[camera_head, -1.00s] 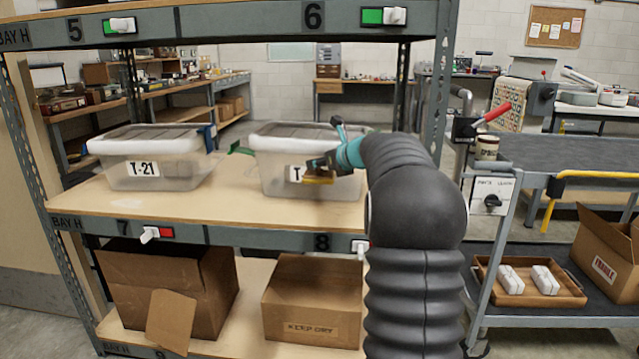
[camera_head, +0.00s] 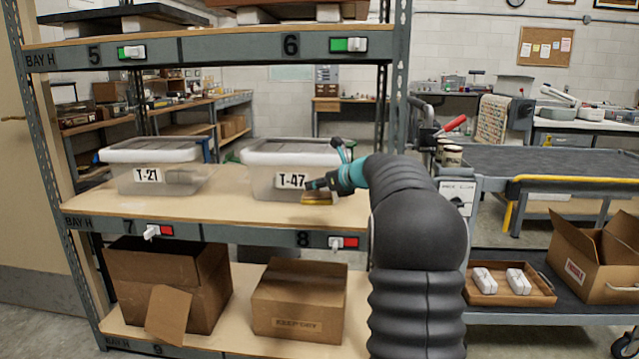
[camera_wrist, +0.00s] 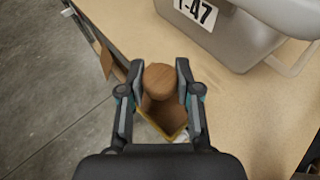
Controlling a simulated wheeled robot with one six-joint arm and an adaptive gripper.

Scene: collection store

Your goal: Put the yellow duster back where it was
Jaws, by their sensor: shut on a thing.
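The yellow duster (camera_head: 320,198) is in my gripper (camera_head: 324,183), close to the front right of the clear bin labelled T-47 (camera_head: 262,184). In the wrist view its round wooden handle (camera_wrist: 159,77) sits between the two fingers of my gripper (camera_wrist: 159,87), with a yellow edge below. The duster is low over the wooden middle shelf (camera_head: 240,214), near its front edge; I cannot tell whether it touches the board. Much of the duster is hidden by its handle and my fingers in the wrist view.
Another clear bin labelled T-21 (camera_head: 180,178) stands to the left on the same shelf. Bare board lies between and in front of the bins. Cardboard boxes (camera_head: 300,298) are on the shelf below. A rack upright (camera_head: 398,90) stands right of my gripper.

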